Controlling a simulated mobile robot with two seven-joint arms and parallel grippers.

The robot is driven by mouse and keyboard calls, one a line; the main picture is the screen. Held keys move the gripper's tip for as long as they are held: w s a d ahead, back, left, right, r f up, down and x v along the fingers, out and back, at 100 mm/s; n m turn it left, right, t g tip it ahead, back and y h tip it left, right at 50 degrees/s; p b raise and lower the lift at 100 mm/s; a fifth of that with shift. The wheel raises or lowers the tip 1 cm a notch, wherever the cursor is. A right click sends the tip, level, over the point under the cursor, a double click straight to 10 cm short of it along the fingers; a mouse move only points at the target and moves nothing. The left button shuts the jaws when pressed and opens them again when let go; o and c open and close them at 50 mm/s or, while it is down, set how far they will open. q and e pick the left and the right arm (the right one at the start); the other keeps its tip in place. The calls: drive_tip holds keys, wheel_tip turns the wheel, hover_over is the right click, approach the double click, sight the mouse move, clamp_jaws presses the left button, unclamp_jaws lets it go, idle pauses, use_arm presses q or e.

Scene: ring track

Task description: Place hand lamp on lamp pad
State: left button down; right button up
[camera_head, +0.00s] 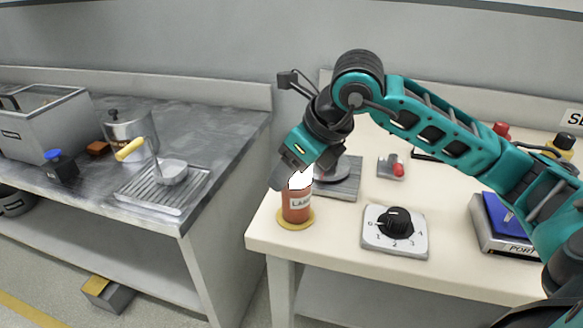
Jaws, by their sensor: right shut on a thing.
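The hand lamp (296,207) is a reddish-orange cylinder with a white top and a label that begins "LAM". It stands upright over the round yellow lamp pad (297,225) near the front left corner of the cream table. The pad's yellow rim shows around the lamp's base. The lamp appears to touch the pad, but I cannot tell for certain. My right gripper (290,180) reaches down from above and is shut on the lamp's top. Its fingertips are partly hidden. My left gripper is not in view.
A dial panel (378,240) stands right of the lamp. A grey plate (345,187) lies behind it. A blue-topped box (502,213) is at the right. The left counter (230,125) holds a pot (130,134) and a drain rack (150,192). A floor gap separates counter and table.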

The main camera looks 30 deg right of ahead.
drive_tip(key=shift+f, duration=0.15)
drive_tip(key=o, duration=1.2)
drive_tip(key=p+v, duration=0.1)
drive_tip(key=v, duration=1.1)
drive_tip(key=shift+p, duration=0.4)
